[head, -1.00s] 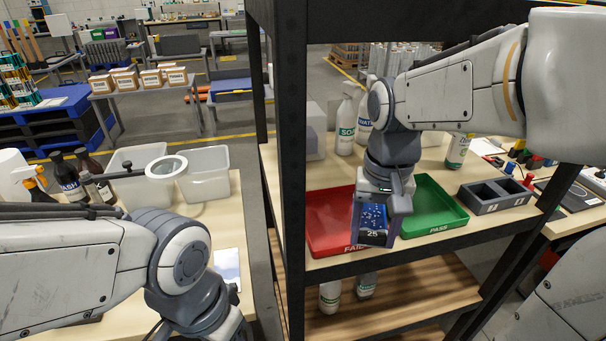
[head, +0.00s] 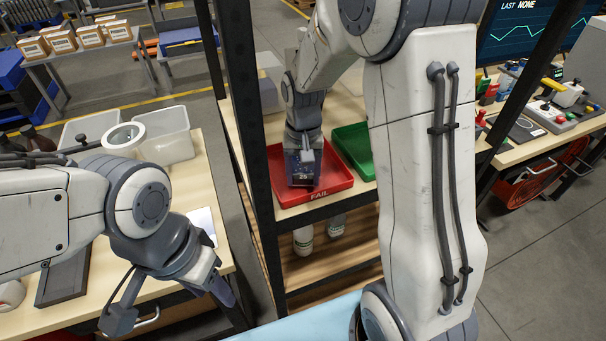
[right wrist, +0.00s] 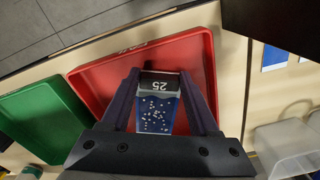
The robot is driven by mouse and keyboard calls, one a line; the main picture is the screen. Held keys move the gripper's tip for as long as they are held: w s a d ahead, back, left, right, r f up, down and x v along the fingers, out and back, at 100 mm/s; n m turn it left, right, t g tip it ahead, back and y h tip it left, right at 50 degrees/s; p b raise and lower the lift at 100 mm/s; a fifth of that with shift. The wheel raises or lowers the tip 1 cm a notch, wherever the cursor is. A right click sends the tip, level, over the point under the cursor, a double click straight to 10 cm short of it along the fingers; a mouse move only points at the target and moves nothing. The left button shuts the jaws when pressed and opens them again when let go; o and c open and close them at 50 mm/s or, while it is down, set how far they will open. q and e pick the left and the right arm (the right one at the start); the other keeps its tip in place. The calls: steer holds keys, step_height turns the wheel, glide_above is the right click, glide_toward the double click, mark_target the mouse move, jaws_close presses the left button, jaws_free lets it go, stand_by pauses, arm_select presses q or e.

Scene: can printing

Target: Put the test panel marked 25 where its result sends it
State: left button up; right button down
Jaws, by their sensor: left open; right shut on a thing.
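The test panel marked 25 (right wrist: 157,105) is a dark blue plate with pale specks and a black label strip, held between the fingers of my right gripper (right wrist: 160,95). In the head view the panel (head: 301,171) and the right gripper (head: 303,158) are over the red tray marked FAIL (head: 335,181). I cannot tell whether the panel touches the tray floor. The green tray (head: 352,147) stands to the right, partly hidden by my right arm; it also shows in the right wrist view (right wrist: 40,115). My left gripper (head: 180,305) is open and empty over the left table's front edge.
A dark shelf post (head: 250,150) stands between the left table and the tray shelf. Clear bins (head: 165,135) stand on the left table. White bottles (head: 303,238) stand on the lower shelf. A screen reading LAST NONE (head: 530,35) is at right.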

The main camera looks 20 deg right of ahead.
steer(key=shift+f, duration=0.4)
steer(key=shift+f, duration=0.15)
steer(key=shift+c, duration=0.7)
jaws_free()
step_height(320, 180, up, 8)
steer(key=shift+f+b, duration=0.1)
steer(key=shift+b, duration=0.45)
